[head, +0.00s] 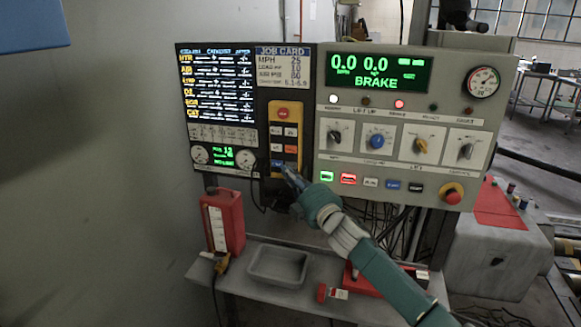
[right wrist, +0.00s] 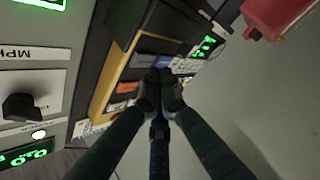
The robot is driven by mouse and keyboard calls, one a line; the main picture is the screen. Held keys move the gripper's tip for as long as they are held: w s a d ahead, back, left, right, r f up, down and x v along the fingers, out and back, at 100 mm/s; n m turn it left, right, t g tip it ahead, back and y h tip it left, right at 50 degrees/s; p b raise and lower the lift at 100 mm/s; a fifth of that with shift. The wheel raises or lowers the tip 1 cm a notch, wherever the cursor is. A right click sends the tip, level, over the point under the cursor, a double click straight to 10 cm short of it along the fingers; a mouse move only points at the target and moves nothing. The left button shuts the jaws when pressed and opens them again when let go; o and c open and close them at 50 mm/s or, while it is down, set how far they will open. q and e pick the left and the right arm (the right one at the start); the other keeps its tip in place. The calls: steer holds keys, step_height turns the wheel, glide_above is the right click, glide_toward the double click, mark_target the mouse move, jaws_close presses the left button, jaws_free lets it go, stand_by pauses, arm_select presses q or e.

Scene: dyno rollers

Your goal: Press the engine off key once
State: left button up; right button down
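A yellow key pendant (head: 272,132) hangs in the middle of the console. It has a red round button (head: 283,113) on top and rows of small keys, among them an orange key (head: 290,149) and a blue key (head: 277,163). I cannot read which key is engine off. My right gripper (head: 287,171) is at the lower end of the pendant, with its tips beside the blue key and covering the lower right keys. In the right wrist view its fingers (right wrist: 160,76) are together and hold nothing visible. Contact with a key cannot be told. My left gripper is out of view.
A lit panel (head: 375,72) reading BRAKE stands right of the pendant, above several knobs and a row of coloured buttons. A red emergency button (head: 452,194) is at lower right.

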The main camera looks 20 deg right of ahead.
steer(key=shift+w, duration=0.1)
stand_by(0.7)
steer(key=shift+w+d, duration=0.25)
steer(key=shift+w+d, duration=0.3)
steer(key=shift+w, duration=0.15)
stand_by(0.8)
stand_by(0.4)
steer(key=shift+s+a+p, duration=0.3)
steer(key=shift+s+a, duration=0.25)
steer(key=shift+s, duration=0.25)
steer(key=shift+s+a+p, duration=0.4)
steer(key=shift+s+a, duration=0.3)
steer(key=shift+s, duration=0.35)
steer(key=shift+s+a+p, duration=0.4)
steer(key=shift+s+a, duration=0.3)
steer(key=shift+s, duration=0.35)
